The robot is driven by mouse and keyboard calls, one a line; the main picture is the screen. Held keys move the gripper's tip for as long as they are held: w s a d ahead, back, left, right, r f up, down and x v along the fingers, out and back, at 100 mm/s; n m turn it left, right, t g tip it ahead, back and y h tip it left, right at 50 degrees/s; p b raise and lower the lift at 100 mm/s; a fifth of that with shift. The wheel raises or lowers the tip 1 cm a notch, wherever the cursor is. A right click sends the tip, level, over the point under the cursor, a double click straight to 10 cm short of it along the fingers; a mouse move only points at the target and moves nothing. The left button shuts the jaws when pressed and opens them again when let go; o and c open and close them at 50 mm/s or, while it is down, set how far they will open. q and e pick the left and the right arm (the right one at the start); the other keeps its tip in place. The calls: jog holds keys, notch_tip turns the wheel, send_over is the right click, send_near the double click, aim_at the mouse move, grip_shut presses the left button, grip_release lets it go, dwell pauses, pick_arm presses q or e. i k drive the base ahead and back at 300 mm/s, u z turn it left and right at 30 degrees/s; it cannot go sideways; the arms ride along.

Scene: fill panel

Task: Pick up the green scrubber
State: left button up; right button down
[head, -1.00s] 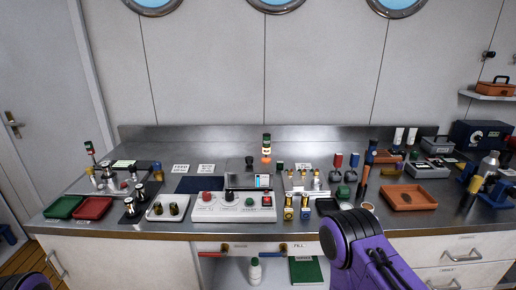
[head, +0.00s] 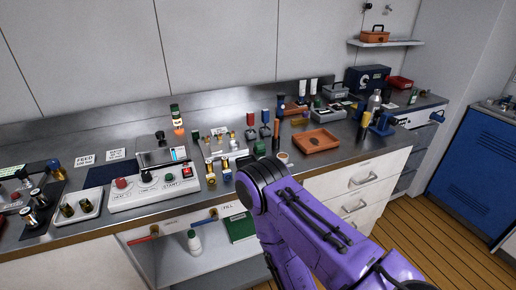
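A small dark green block (head: 259,147), which may be the green scrubber, lies on the steel counter (head: 340,152) near the middle of the head view. It is just behind the top of my purple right arm, left of the orange tray. It is too small for me to be sure what it is. My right arm comes in from the lower right, its dark rounded joint in front of the counter edge. No fingers of my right gripper show. My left gripper is outside the picture.
An orange tray (head: 316,141) sits right of the green block. A control panel (head: 155,188) with knobs stands to the left. Small brass-topped bottles (head: 226,171) and red and blue handled tools stand close by. A blue cabinet (head: 476,165) is at far right.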

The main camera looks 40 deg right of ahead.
aim_at(259, 147)
jog(key=u, duration=2.5)
jog(key=k, duration=2.5)
jog(key=z, duration=1.85)
